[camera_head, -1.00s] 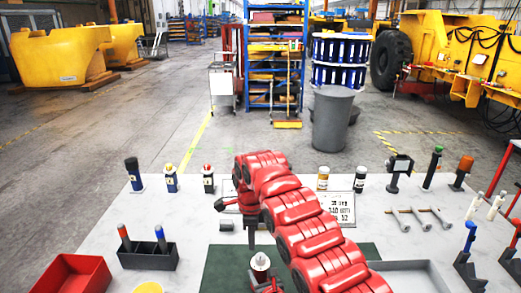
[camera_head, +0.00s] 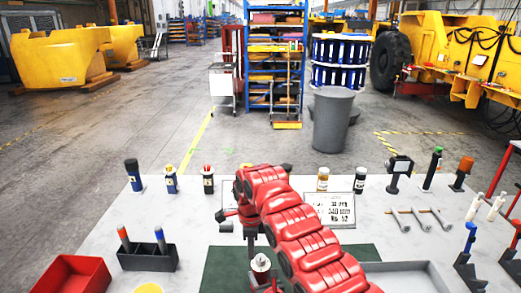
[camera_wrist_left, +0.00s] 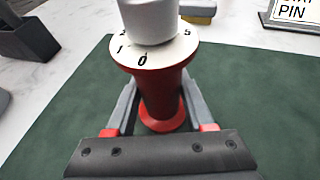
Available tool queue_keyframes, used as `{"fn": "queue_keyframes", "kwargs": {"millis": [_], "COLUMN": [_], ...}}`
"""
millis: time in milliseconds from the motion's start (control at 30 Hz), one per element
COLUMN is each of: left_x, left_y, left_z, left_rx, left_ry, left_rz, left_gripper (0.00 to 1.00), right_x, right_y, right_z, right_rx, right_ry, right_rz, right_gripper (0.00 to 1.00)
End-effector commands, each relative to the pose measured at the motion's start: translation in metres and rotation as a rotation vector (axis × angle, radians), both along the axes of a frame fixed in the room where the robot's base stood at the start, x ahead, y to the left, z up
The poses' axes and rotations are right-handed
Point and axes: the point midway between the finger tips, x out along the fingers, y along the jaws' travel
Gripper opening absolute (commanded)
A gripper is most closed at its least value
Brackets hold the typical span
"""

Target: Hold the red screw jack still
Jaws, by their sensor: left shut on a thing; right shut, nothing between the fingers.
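The red screw jack (camera_wrist_left: 160,92) stands on the green mat (camera_wrist_left: 65,125) in the left wrist view, with a white numbered dial (camera_wrist_left: 178,52) and a pale round knob (camera_wrist_left: 150,18) on top. My left gripper (camera_wrist_left: 158,108) has its grey fingers on both sides of the red body, shut on it. In the head view the jack's pale top (camera_head: 260,263) shows near the bottom edge, its lower part cut off by the frame. My right gripper (camera_head: 251,250) is shut and empty, pointing down just behind and left of the jack's top; whether they touch is unclear.
A black bin with tools (camera_head: 147,262) and a red bin (camera_head: 68,278) stand at left. A lettered plate (camera_head: 335,210), several bottles and a rack of metal pieces (camera_head: 418,219) line the back and right. A grey tray (camera_head: 405,268) lies right of my arm.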

Motion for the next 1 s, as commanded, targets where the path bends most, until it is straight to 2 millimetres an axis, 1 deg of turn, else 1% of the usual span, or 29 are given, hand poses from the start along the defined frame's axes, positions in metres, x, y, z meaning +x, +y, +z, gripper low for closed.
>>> {"fn": "queue_keyframes", "kwargs": {"millis": [33,100,267,1000], "left_x": [0.001,0.001,0.001,0.001], "left_y": [0.000,0.000,0.000,0.000], "left_z": [0.002,0.002,0.002,0.002], "left_rx": [0.000,0.000,0.000,0.000], "left_ry": [-0.003,-0.003,-0.003,-0.003], "left_rz": [-0.001,-0.001,0.000,0.000], "left_gripper": [0.00,0.00,0.00,0.00], "right_x": [0.000,0.000,0.000,0.002], "right_y": [0.000,0.000,0.000,-0.003], "right_z": [-0.008,-0.016,-0.026,-0.027], "right_rx": [0.000,0.000,0.000,0.000], "right_ry": [0.002,0.001,-0.001,-0.002], "right_rz": [0.000,0.000,-0.001,-0.001], "right_gripper": [0.00,0.00,0.00,0.00]}}
